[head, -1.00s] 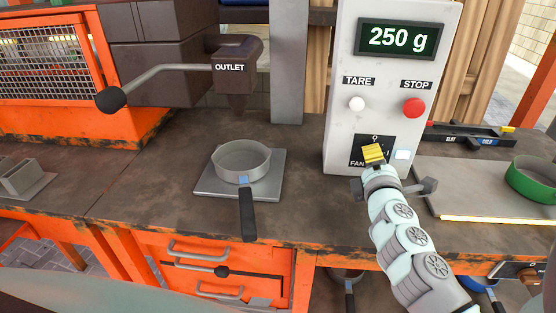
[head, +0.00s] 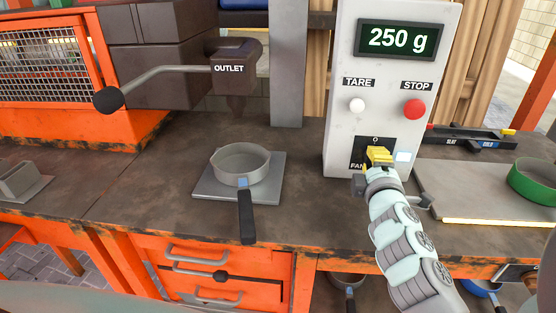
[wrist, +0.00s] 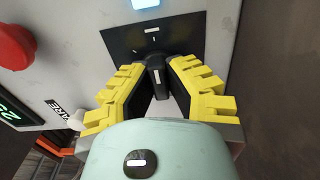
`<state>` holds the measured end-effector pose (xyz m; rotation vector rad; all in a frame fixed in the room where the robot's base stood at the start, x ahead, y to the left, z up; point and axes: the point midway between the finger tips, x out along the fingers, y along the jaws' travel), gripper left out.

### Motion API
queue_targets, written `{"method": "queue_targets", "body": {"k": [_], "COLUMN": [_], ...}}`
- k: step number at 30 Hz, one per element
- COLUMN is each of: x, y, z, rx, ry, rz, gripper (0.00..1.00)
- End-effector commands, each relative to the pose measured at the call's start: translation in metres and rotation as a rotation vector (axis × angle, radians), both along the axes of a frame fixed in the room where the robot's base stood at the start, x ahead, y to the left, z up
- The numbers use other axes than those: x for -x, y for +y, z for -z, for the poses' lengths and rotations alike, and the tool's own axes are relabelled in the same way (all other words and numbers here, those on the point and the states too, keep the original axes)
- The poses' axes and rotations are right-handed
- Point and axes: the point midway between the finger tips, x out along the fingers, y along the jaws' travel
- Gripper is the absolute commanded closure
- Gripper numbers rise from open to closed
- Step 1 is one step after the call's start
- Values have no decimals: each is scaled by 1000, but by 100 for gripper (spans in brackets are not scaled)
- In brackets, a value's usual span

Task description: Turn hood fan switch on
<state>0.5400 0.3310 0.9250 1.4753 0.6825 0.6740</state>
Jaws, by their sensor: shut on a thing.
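The fan switch has a black plate (head: 364,146) low on the front of the white control box, marked "0" and "FAN". In the wrist view the plate (wrist: 125,36) shows with a black knob (wrist: 156,78) that has a white mark. My gripper (head: 379,155) is at the plate and hides most of the knob in the head view. In the wrist view its yellow fingers (wrist: 158,66) are on either side of the knob, shut on it. A small pale lit square (head: 404,156) is right of the plate.
Above the switch are the white TARE button (head: 357,105), the red STOP button (head: 414,109) and a display (head: 397,39) reading "250 g". A pan (head: 240,164) stands on a scale plate (head: 210,191) at left. A green pan (head: 536,183) is at right.

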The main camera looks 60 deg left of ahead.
Motion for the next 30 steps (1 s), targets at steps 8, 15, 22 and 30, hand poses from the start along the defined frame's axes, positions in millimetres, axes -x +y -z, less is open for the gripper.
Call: {"method": "queue_targets", "body": {"k": [8,15,22,30], "x": [-3,-2,-1,13], "y": [-3,-2,-2,-18], "z": [7,4,2,2], "rx": [8,5,3,3], "ry": [15,8,5,4], "rz": [14,10,6,6], "gripper": [79,56,56,56]}}
